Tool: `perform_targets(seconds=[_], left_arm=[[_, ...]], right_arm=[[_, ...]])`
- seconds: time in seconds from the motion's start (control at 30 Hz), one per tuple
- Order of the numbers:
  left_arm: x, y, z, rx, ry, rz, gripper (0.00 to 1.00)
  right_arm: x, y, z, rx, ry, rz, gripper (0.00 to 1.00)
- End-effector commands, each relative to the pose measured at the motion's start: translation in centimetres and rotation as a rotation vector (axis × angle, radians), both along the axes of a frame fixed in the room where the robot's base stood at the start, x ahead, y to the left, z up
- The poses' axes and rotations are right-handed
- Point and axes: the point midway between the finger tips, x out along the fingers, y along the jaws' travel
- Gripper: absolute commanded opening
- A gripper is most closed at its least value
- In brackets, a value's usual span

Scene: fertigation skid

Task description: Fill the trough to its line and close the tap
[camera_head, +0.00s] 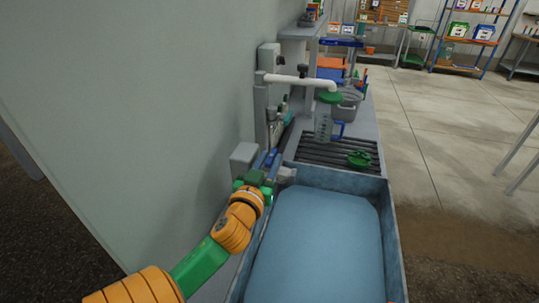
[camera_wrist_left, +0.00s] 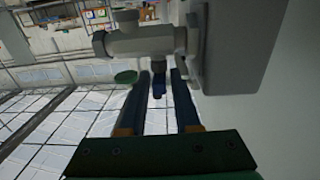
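The blue-grey trough (camera_head: 391,240) fills the lower middle of the head view. A smooth light-blue surface lies inside it; I cannot tell water from bare floor, and I make out no fill line. The grey tap (camera_head: 287,174) is at the trough's back left corner, and its body (camera_wrist_left: 135,44) shows large in the left wrist view. My left gripper (camera_head: 268,163) is at the tap. In the wrist view its two fingers stand apart, with the tap's blue handle (camera_wrist_left: 159,84) between their tips and no clear grip on it. My right gripper is not in view.
Behind the trough are a dark slatted rack (camera_head: 318,153) with a green knob-like part (camera_head: 360,158), a clear jug (camera_head: 323,126) and a white pipe (camera_head: 300,80). A wall (camera_head: 130,100) stands close on the left. Open floor (camera_head: 440,130) lies to the right.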

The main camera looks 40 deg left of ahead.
Motion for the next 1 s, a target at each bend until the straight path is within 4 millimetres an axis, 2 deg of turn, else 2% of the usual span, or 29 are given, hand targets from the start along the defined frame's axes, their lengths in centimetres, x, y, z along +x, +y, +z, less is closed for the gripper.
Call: perform_targets(seconds=[0.37, 0.47, 0.63, 0.67, 0.73, 1.0], left_arm=[[-0.2, -0.1, -0.1, -0.002, -0.001, 0.001, 0.47], [-1.3, -0.7, -0.3, -0.004, -0.001, 0.001, 0.47], [-4.5, -2.2, -0.4, -0.004, 0.000, 0.002, 0.47], [-4.8, -2.3, 0.2, -0.008, 0.004, 0.005, 0.47], [-5.4, -2.6, 0.4, -0.009, 0.002, 0.005, 0.47], [-6.4, -3.1, 0.0, 0.000, 0.001, 0.001, 0.47]], right_arm=[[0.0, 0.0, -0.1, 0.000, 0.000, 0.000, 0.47], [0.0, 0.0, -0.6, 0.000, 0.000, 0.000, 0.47], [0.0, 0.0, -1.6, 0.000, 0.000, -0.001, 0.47], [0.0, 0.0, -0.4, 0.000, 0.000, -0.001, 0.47], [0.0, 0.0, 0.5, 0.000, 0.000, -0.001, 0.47], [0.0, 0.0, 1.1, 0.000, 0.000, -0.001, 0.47]])
